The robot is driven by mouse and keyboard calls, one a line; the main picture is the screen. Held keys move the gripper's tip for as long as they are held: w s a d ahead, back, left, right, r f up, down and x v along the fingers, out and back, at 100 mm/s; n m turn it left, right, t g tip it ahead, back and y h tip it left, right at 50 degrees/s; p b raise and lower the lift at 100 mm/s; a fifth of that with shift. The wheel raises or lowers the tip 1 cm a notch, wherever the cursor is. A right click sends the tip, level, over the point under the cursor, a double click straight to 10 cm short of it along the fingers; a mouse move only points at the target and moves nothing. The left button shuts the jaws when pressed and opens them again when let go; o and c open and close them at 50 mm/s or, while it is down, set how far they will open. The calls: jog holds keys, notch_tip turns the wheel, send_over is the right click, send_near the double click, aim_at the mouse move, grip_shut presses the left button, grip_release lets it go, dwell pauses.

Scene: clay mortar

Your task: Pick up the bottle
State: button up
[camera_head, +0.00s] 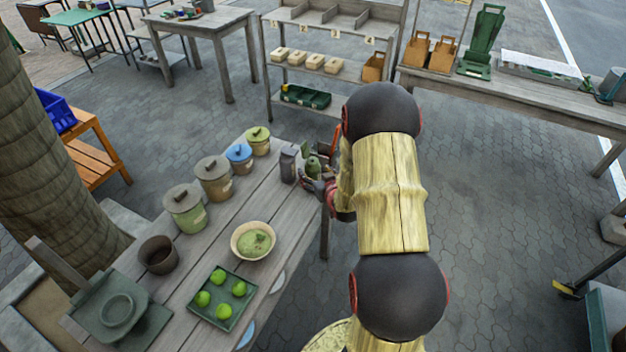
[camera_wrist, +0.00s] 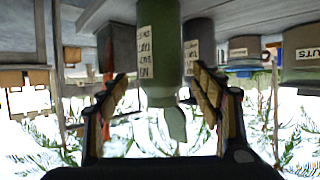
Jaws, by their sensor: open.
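The green bottle (camera_head: 313,166) stands at the far right end of the wooden table, partly hidden by my gripper (camera_head: 318,184). In the wrist view, which looks upside down, the bottle (camera_wrist: 159,45) has a pale label with dark writing, and its narrower neck points down in the picture. My gripper (camera_wrist: 161,78) is open, with one finger on each side of the bottle in that view. I cannot tell whether the bottle is fully between the fingers or still beyond them. No finger clearly touches it.
A dark grey container (camera_head: 288,164) stands close left of the bottle. Several lidded jars (camera_head: 214,178) line the table's back side. A bowl of green stuff (camera_head: 253,241), a tray of green fruit (camera_head: 222,298) and a brown pot (camera_head: 158,255) are nearer. Shelves (camera_head: 330,68) stand behind.

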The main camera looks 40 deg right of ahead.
jog(key=b+x, duration=0.1)
jog(key=x, duration=0.2)
jog(key=shift+w+f, duration=0.2)
jog(key=shift+f, duration=0.1)
jog(key=c, duration=0.3)
jog(key=c, duration=1)
jog(key=shift+d+r, duration=0.1)
jog(key=shift+r, duration=0.05)
jog(key=shift+c, duration=0.3)
